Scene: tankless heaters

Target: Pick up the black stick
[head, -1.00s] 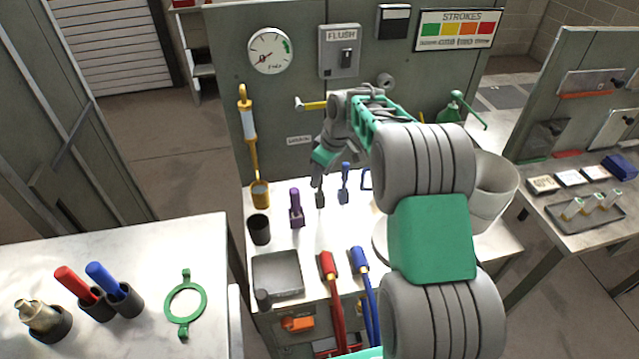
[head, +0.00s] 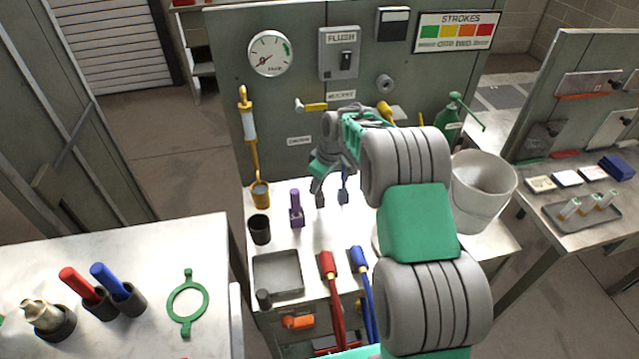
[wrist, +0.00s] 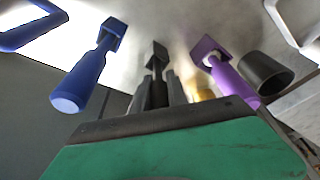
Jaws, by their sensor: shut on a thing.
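The black stick (wrist: 156,62) stands between a blue stick and a purple stick in the wrist view, its square block end farthest from me. My gripper (wrist: 158,92) is shut on its shaft, with a finger on either side. In the head view my gripper (head: 318,183) is at the back of the white bench, and the dark end of the black stick (head: 320,200) shows just below it. The fingers hide part of the shaft. I cannot tell whether the stick's end touches the bench.
The purple stick (head: 296,208) is close on the left and the blue stick (head: 343,192) close on the right. A black cup (head: 259,229) and grey tray (head: 278,289) are at the left. A white bucket (head: 483,205) stands right. The grey panel (head: 285,110) rises behind.

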